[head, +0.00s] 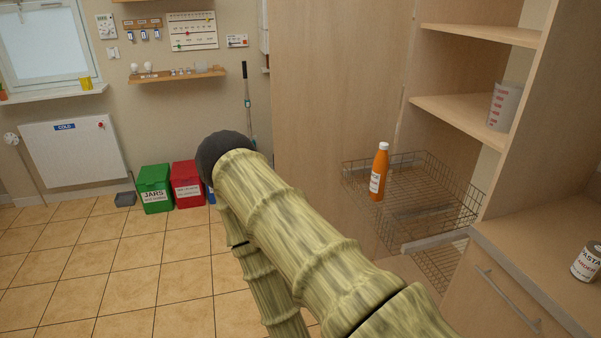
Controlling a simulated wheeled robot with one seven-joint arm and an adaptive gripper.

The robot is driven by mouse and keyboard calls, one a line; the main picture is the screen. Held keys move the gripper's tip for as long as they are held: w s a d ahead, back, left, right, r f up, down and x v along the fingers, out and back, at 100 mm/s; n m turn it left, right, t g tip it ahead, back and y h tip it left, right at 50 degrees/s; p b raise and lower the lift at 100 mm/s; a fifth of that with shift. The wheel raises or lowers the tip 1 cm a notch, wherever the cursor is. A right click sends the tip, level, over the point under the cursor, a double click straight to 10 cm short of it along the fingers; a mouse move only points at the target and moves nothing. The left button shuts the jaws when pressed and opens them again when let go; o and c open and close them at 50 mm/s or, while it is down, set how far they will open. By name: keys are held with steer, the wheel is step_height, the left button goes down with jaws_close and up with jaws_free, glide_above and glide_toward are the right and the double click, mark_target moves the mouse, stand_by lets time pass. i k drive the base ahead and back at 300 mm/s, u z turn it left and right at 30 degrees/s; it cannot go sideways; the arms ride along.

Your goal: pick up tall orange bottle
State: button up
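The tall orange bottle (380,174) has a white cap and a white label. It stands upright at the left side of a pull-out wire basket (440,213) in the tall cupboard. My arm crosses the middle of the head view, left of the bottle and apart from it in the picture. My gripper is not in view, so I cannot tell its state or what it holds.
A wooden cupboard panel (335,90) stands behind the bottle. A white measuring cup (503,106) is on a shelf above the basket. A can (588,262) stands on the right counter. Green (155,188) and red (187,184) bins stand by the wall; tiled floor at left is clear.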

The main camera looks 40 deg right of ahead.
mark_target(381, 164)
steer(key=u, duration=1.05)
steer(key=k, duration=1.4)
steer(key=z, duration=1.9)
steer(key=i, duration=0.55)
steer(key=u, duration=0.05)
